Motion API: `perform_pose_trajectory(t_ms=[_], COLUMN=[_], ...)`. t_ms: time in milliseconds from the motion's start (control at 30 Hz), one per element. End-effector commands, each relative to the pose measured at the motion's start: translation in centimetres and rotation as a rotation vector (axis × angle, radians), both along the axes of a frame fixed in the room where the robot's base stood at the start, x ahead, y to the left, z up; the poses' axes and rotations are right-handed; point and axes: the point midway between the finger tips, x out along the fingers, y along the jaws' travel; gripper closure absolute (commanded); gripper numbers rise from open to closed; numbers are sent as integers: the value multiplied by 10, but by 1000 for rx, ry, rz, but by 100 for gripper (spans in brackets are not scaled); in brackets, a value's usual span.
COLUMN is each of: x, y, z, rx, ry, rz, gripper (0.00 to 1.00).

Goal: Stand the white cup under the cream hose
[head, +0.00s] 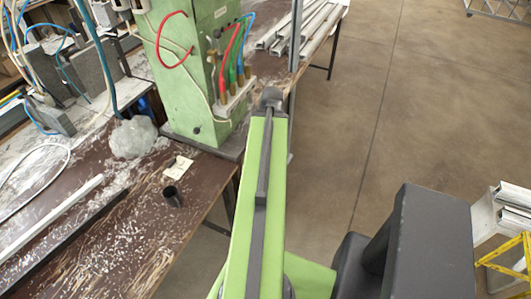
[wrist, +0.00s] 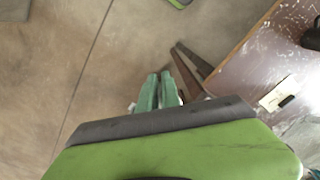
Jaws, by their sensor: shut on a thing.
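My gripper (wrist: 158,90) shows in the wrist view as two close green fingers past the grey edge of my arm. It is shut. A small pale sliver (wrist: 181,97) beside the fingers may be the white cup; the rest is hidden. In the head view the dark end of my arm (head: 271,97) is in front of the green machine's right side, and the fingers and cup are hidden there. Red, green and blue hoses (head: 233,66) hang on the machine's right face. A thin pale line on the machine may be the cream hose; I cannot tell for sure.
The green machine (head: 180,85) stands on a brown bench (head: 120,225) strewn with shavings. A black cup (head: 172,196) and a pale card (head: 178,167) are near the bench's right edge. A whitish lump (head: 134,138) lies left of the machine. Open floor (head: 420,110) is to the right.

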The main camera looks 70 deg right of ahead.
Motion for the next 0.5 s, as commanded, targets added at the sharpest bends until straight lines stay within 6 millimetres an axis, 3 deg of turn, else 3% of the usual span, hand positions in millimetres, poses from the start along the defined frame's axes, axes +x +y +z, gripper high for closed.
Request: perform_pose_trajectory(t_ms=[133, 300, 500], x=[5, 0, 0], y=[0, -19, -21], z=[-7, -44, -43], rx=[0, -8, -10], ry=[1, 15, 17], rz=[26, 179, 239], gripper=[100, 100, 100])
